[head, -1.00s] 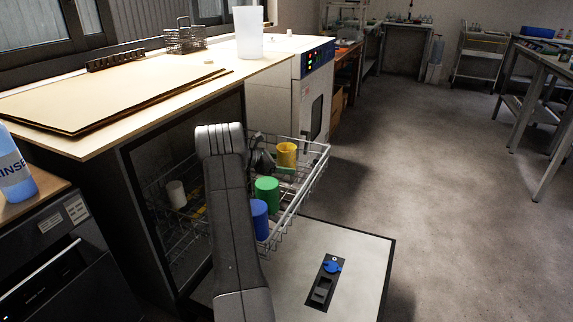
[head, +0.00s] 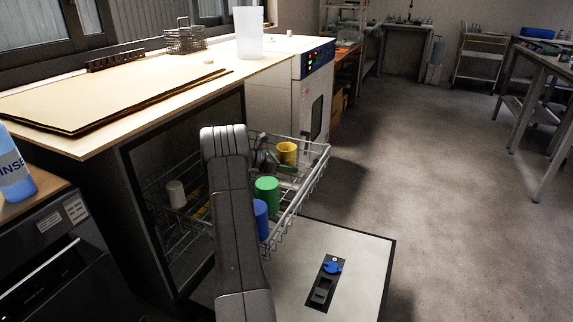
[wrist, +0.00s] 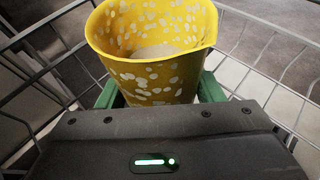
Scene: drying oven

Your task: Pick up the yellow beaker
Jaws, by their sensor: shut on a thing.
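The yellow beaker (head: 287,152) is upright at the far end of the pulled-out wire rack. In the wrist view the yellow beaker (wrist: 152,50) is speckled with pale spots and has a pouring lip at the right. My gripper (wrist: 158,92) has its green fingers on both sides of the beaker's lower part and is shut on it. In the head view my gripper (head: 274,163) shows small beside the beaker, partly behind my arm. I cannot tell whether the beaker's base touches the rack.
A green beaker (head: 267,190) and a blue beaker (head: 261,220) stand in the wire rack (head: 302,192) nearer to me. A white beaker (head: 176,194) is at the left inside. The open door (head: 360,262) lies below. A wooden counter (head: 150,108) is above left.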

